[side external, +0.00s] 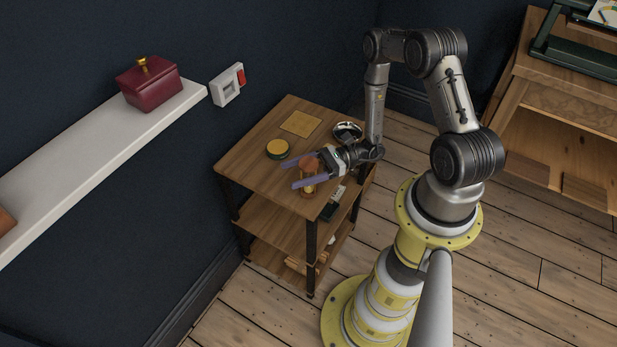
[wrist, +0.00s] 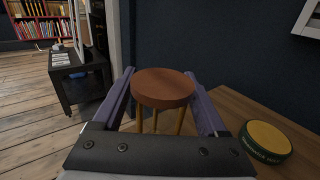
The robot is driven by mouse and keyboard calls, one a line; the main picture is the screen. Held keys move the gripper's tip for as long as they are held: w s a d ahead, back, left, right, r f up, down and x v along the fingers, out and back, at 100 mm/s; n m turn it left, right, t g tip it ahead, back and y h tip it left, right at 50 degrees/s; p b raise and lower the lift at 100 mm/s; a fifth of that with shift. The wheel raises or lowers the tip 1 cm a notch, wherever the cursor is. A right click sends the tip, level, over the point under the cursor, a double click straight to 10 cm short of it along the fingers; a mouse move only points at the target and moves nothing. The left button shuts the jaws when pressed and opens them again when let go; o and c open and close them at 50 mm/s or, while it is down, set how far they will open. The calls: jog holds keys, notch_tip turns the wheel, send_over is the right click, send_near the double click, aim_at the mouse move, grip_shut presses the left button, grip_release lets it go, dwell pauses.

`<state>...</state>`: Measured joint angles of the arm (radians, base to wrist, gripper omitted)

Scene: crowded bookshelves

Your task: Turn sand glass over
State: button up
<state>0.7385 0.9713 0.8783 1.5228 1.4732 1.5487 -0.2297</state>
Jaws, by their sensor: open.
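The sand glass (side external: 309,164) stands upright near the front edge of the small wooden table (side external: 253,149). It has a round reddish-brown cap and thin golden posts. In the wrist view its cap (wrist: 163,87) fills the middle, with the posts below it. My gripper (side external: 303,174) is open, with one purple finger on each side of the sand glass. In the wrist view the fingers of my gripper (wrist: 162,97) flank the cap, with a gap at least on the right. The glass bulbs and the sand are hidden.
A round yellow-topped green tin (side external: 278,149) stands close by on the tabletop. A flat yellow square (side external: 300,123) and a round shiny dish (side external: 347,131) lie farther back. A white wall shelf (side external: 100,160) holds a dark red box (side external: 149,84). Lower table shelves hold small items.

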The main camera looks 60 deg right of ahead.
grip_shut()
dwell(0.4)
